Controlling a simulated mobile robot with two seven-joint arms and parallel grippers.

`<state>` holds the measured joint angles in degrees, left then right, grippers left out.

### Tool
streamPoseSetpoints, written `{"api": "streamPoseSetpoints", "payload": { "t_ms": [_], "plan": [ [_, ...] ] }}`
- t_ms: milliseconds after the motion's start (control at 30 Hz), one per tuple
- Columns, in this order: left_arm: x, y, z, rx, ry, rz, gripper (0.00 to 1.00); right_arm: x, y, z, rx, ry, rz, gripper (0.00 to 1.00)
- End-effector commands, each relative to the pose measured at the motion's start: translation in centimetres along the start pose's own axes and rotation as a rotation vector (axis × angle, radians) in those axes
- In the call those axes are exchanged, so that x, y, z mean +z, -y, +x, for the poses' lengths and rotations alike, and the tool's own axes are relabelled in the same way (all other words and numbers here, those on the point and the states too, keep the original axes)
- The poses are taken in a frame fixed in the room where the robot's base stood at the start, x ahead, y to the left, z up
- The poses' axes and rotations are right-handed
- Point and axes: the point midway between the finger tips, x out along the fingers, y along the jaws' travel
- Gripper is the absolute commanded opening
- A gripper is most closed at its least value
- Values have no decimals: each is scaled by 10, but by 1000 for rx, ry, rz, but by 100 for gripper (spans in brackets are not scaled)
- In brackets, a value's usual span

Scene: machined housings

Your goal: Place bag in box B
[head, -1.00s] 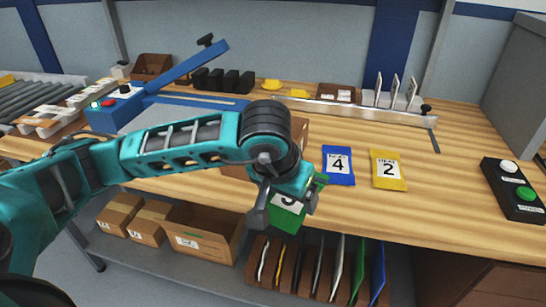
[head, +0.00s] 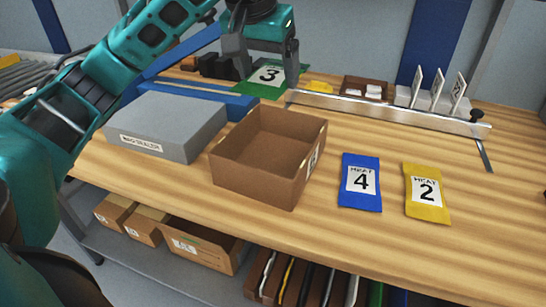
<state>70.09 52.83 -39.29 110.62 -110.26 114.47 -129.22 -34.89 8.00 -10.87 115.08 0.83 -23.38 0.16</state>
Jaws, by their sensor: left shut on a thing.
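My left gripper (head: 264,62) is shut on a green bag (head: 247,87) with a white label reading 3. They are beyond the open cardboard box (head: 255,178) in the head view, toward the back of the bench. I cannot tell how high the bag is above the bench. The box stands empty on the bench; its side label is too oblique to read. A blue bag (head: 361,201) labelled 4 and a yellow bag (head: 427,215) labelled 2 lie flat to the right of the box. My right gripper is out of view.
A grey bag sealer (head: 170,125) stands left of the box. A metal rail (head: 390,114) runs along the back, with a rack of upright cards (head: 438,90) behind it. Below are a shelf with cardboard boxes (head: 200,245) and a row of upright bags. The bench's right front is clear.

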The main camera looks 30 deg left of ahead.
Motion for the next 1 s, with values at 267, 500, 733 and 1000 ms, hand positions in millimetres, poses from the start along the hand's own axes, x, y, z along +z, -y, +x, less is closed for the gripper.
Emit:
{"api": "streamPoseSetpoints", "payload": {
  "t_ms": [267,500,733,1000],
  "plan": [
    [18,2,43,1,8,0,51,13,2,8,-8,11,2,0],
    [42,1,103,2,7,0,51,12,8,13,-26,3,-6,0],
    [56,1,142,3,2,-1,51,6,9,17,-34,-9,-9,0],
    [67,1,169,3,4,-2,51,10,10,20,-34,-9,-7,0]
  ]
}}
